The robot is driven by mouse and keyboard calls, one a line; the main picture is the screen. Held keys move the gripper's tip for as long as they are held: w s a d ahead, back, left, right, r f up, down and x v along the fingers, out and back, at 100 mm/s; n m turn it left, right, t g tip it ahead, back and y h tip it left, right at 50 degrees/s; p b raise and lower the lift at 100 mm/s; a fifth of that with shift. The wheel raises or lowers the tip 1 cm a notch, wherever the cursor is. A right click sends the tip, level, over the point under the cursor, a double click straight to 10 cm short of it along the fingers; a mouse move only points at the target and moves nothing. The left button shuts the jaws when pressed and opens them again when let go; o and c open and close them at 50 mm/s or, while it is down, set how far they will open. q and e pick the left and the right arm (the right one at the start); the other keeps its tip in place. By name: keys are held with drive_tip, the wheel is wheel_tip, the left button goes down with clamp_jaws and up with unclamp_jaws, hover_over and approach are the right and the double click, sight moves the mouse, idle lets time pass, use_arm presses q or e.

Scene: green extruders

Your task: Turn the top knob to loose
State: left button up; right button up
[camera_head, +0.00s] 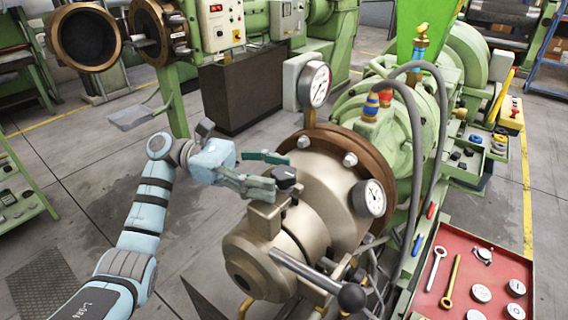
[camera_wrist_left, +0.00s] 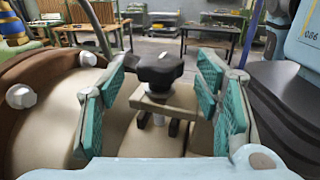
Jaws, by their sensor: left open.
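The top knob (camera_head: 286,174) is black and sits on top of the beige metal extruder head (camera_head: 262,245). In the left wrist view the knob (camera_wrist_left: 159,70) stands upright on a small beige block, straight ahead between the fingers. My left gripper (camera_head: 268,172) is open beside the knob, with its teal-padded fingers pointing toward it. In the left wrist view the gripper's pads (camera_wrist_left: 155,105) are apart on either side of the knob, and no contact shows. I cannot tell how far the knob is turned. My right gripper does not show.
A brown flange with bolts (camera_head: 349,160) and a pressure gauge (camera_head: 370,198) stand right of the knob. Another gauge (camera_head: 316,85) rises behind. A lever with a black ball (camera_head: 350,296) sticks out in front. A red tray (camera_head: 480,250) with tools lies at lower right.

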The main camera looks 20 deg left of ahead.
use_arm(q)
drive_tip(key=shift+d, duration=1.4)
drive_tip(key=c, duration=1.2)
